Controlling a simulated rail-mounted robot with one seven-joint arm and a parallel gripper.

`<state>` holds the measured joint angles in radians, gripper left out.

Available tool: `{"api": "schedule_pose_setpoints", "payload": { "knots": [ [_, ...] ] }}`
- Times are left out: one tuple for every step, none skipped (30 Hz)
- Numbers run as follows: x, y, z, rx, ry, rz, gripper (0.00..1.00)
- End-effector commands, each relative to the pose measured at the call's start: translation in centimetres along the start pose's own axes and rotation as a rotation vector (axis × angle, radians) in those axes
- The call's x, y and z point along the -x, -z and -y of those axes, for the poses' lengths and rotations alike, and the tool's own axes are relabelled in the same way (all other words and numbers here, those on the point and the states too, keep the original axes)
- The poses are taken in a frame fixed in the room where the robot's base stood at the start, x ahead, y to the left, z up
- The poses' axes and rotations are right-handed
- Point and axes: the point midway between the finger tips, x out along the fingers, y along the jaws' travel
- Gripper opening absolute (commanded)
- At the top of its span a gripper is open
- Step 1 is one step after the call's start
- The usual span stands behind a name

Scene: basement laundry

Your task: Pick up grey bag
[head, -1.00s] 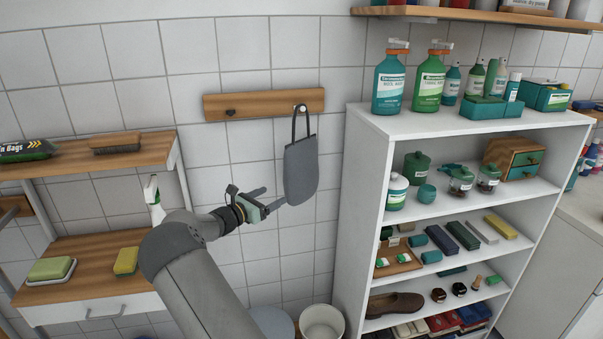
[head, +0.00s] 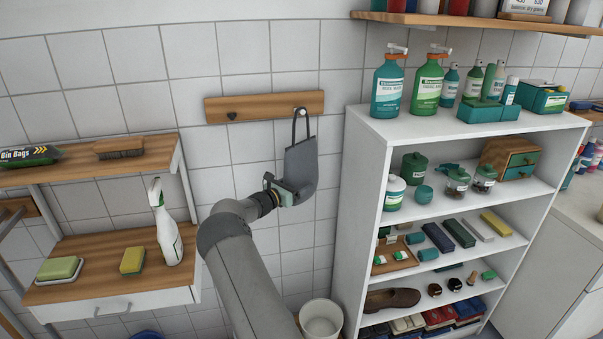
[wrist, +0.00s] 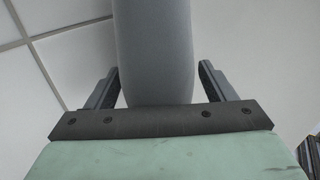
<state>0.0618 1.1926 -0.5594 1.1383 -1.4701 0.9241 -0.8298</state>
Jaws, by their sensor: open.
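The grey bag (head: 301,160) hangs by its dark strap from the right peg of a wooden rail on the tiled wall. My gripper (head: 298,186) is at the bag's lower part and hides some of it in the head view. In the wrist view, the bag (wrist: 153,50) stands between the two dark fingers of my gripper (wrist: 159,82). The fingers are open, with a visible gap to the bag on each side. The bag's bottom end is close to the gripper's palm plate; I cannot tell if they touch.
The wooden peg rail (head: 265,106) has a free left peg. A white shelf unit (head: 352,190) with bottles and boxes stands close on the right. A wooden shelf (head: 105,262) with a spray bottle (head: 166,225) is on the left. A white bucket (head: 321,319) stands below.

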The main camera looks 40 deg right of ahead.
Motion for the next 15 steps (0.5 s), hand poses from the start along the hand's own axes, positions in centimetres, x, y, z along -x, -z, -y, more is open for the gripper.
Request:
{"api": "schedule_pose_setpoints", "payload": {
  "knots": [
    [0.01,0.04,-0.02,0.000,0.000,0.000,0.77],
    [0.02,0.05,-0.02,0.000,0.000,0.000,0.77],
    [0.03,0.05,-0.02,0.000,0.000,0.000,0.77],
    [0.03,0.04,-0.02,0.000,0.000,0.000,0.77],
    [0.03,0.04,-0.02,0.000,0.000,0.000,0.71],
    [0.04,0.04,-0.02,0.000,0.000,0.000,0.60],
    [0.04,0.04,-0.02,0.000,0.000,0.000,0.52],
    [0.05,0.04,-0.01,0.000,0.000,0.000,0.43],
    [0.05,0.03,-0.02,0.000,0.000,0.000,0.32],
    [0.05,0.03,-0.02,0.000,0.000,0.000,0.24],
    [0.05,0.03,-0.02,0.000,0.000,0.000,0.22],
    [0.04,-0.06,-0.02,-0.001,0.000,0.001,0.18],
    [0.04,-0.06,-0.02,-0.001,0.000,0.001,0.18],
    [0.05,-0.06,-0.02,-0.001,0.000,0.001,0.18],
    [0.05,-0.06,-0.01,-0.001,0.000,0.001,0.18]
  ]
}}
